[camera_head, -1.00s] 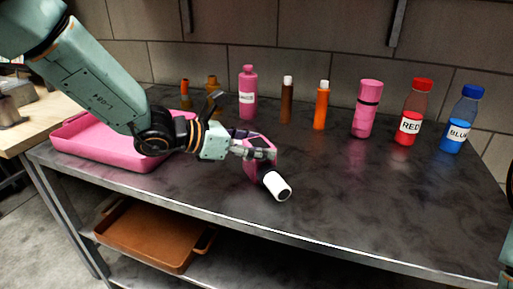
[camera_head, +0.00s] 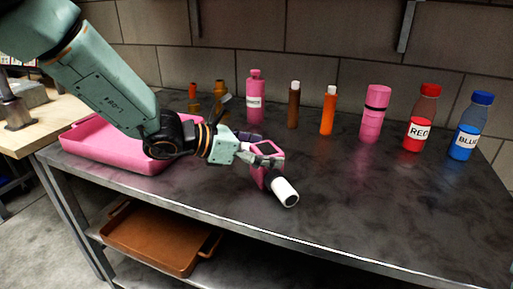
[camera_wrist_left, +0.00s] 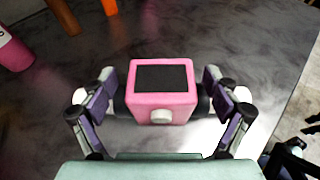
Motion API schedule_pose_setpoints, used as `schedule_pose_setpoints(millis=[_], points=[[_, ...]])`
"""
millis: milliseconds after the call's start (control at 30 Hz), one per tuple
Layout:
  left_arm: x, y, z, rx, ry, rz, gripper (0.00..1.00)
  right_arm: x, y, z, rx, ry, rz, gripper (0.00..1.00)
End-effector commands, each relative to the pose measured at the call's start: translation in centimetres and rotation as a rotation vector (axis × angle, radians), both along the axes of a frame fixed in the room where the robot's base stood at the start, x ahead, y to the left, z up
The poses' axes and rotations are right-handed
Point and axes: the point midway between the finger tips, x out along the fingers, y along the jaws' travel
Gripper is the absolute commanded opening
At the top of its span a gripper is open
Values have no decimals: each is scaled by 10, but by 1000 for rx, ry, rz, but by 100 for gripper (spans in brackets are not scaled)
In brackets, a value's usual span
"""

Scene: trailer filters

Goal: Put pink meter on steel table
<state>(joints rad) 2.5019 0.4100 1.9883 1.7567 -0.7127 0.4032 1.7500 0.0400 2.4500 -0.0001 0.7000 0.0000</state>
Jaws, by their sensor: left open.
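The pink meter (camera_wrist_left: 162,97) is a small pink box with a dark screen and a pale knob. In the head view the pink meter (camera_head: 268,152) rests on the steel table (camera_head: 370,200) near its front edge. A white cylinder with a dark end (camera_head: 285,192) sticks out from it toward the front. My left gripper (camera_head: 262,158) is at the meter. In the left wrist view my left gripper (camera_wrist_left: 160,92) is open, one finger on each side of the meter. Whether the fingers touch it is unclear. My right gripper is not in view.
A pink tray (camera_head: 115,145) lies at the table's left end. Along the back stand several bottles, including a pink bottle (camera_head: 255,97), a red bottle (camera_head: 421,120) and a blue bottle (camera_head: 468,127). The table right of the meter is clear. A brown tray (camera_head: 160,238) is below.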

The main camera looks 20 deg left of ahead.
Motion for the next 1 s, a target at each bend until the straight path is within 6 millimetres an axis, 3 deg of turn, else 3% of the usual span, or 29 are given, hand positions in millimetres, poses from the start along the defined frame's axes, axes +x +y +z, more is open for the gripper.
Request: schedule_pose_setpoints(millis=[1000], points=[[-58, 61, 43, -5, 0, 2, 88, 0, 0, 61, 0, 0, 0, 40]])
